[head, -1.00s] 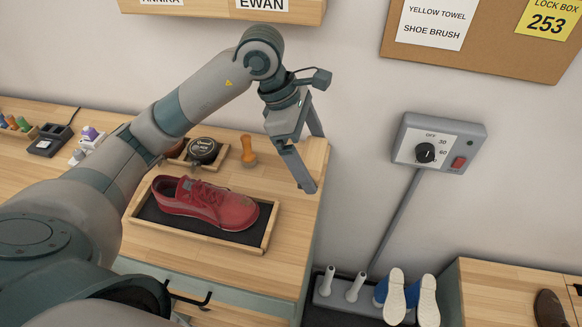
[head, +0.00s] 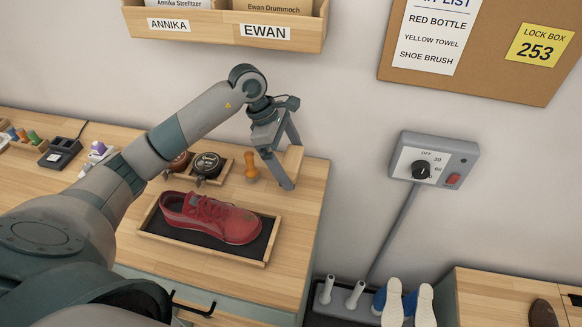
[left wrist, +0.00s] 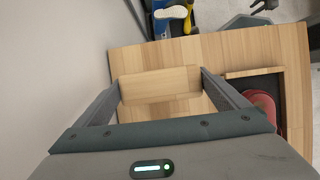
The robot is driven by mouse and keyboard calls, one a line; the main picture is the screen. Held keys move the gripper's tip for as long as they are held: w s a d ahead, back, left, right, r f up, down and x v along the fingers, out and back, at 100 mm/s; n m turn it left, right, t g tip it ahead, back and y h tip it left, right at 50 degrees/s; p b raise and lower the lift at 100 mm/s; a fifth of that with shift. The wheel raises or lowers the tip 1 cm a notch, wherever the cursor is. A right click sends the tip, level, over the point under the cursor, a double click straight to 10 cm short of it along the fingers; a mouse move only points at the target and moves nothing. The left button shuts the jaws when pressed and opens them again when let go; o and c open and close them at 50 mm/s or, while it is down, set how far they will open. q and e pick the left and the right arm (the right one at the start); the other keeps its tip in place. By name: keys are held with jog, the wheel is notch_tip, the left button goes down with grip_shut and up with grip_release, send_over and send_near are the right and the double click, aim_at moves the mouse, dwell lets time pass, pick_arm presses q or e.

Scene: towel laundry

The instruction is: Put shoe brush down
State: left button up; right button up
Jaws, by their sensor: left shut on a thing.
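My left gripper (head: 286,166) is over the far right corner of the wooden bench (head: 290,225). It is shut on the shoe brush (head: 295,158), a plain pale wooden block partly hidden behind a finger. In the left wrist view the brush (left wrist: 160,84) spans the gap between both fingers, with bench top around it. Its bristles are hidden, and I cannot tell whether it touches the bench. My right gripper is not in view.
A red shoe (head: 210,217) lies in a dark-lined tray (head: 205,250) in front of the gripper. An orange-handled tool (head: 251,168) and polish tins (head: 208,165) stand just left. The wall is close behind. A switch box (head: 433,160) hangs at right.

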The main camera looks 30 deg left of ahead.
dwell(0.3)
pick_arm(q)
jog(key=shift+f+p, duration=0.45)
jog(key=shift+f, duration=0.1)
notch_tip(320, 180, down, 3)
jog(key=shift+r+p, duration=0.2)
jog(key=shift+p, duration=0.5)
jog(key=shift+f, duration=0.15)
jog(key=shift+f, duration=0.15)
jog(key=o, duration=0.8)
